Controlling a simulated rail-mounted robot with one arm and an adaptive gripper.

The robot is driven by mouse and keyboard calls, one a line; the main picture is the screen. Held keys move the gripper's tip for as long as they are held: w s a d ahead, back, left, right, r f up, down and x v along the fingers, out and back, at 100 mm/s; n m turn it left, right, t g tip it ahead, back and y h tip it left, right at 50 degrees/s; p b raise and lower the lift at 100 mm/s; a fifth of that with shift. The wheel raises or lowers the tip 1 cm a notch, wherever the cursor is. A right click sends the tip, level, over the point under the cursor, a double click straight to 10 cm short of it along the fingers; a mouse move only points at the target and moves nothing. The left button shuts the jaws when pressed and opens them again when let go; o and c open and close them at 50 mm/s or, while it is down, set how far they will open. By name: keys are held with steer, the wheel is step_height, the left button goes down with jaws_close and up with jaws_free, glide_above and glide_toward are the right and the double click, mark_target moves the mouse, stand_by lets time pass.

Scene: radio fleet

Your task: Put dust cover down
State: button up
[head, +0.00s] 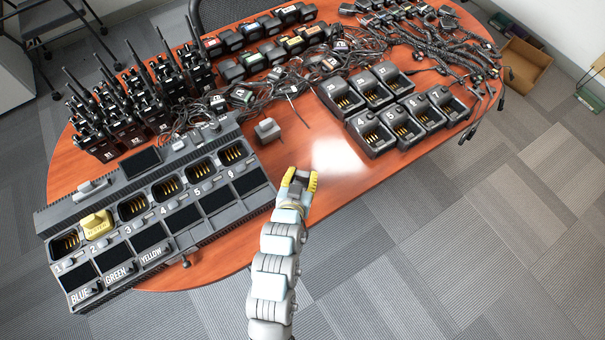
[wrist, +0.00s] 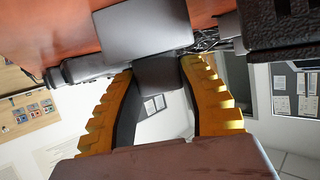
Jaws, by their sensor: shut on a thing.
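My gripper (head: 299,180), with yellow fingers, is over the table's front edge, right of the long charger. In the wrist view my gripper (wrist: 160,82) is shut on the narrow grey grip of a dust cover (wrist: 140,28), whose wider flat part extends beyond the fingertips. In the head view the held cover is mostly hidden by the fingers. A similar grey cover-like block (head: 267,130) stands on the table behind the gripper. A yellow cover (head: 97,224) sits in bay 2 of the long charger (head: 205,213); its other numbered bays show bare contacts.
Several smaller chargers (head: 400,126) stand to the right, with tangled cables (head: 425,40) behind. Radios (head: 118,115) stand at the back left. The orange table (head: 335,160) has clear room between the long charger and the smaller chargers.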

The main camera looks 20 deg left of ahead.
steer(key=o, duration=1.1)
steer(key=shift+c, duration=0.2)
steer(key=shift+s+r, duration=0.2)
steer(key=shift+r, duration=0.05)
steer(key=p+v, duration=0.4)
steer(key=v, duration=0.7)
steer(key=shift+s, duration=0.25)
steer(key=shift+r, duration=0.1)
